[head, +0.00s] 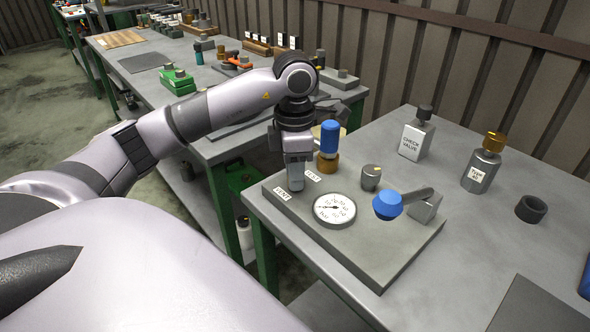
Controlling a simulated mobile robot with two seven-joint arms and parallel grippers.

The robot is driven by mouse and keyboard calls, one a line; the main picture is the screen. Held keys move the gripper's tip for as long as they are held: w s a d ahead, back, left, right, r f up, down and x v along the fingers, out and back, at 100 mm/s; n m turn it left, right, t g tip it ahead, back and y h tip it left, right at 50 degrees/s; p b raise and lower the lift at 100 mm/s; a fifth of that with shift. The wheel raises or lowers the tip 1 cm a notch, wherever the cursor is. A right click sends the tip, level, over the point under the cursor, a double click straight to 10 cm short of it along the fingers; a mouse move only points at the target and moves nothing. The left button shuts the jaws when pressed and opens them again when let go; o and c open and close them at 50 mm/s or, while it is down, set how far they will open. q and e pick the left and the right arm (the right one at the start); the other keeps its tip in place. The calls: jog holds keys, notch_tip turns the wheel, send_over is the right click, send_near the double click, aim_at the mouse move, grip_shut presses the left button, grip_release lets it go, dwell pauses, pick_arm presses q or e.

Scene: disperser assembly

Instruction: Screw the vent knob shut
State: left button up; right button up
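My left gripper (296,186) points straight down at the left corner of a grey base plate (385,262), just beside a small white label reading VENT (282,194). The vent knob itself does not show; the gripper stands where it may be and hides that spot. I cannot tell whether the fingers are closed on a knob. A round white gauge (335,209) sits on the plate right of the gripper. A blue-topped fitting with a brass base (328,146) stands behind it, near a second label (312,177). My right gripper is out of view.
On the plate are a grey knob (371,177) and a lever with a blue end (388,205). A check valve bottle (415,138), a brass-capped bottle (482,166) and a dark ring (531,208) stand on the table. A cluttered second bench (220,147) stands behind left.

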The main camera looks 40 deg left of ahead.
pick_arm(q)
jog(key=shift+c, duration=1.3)
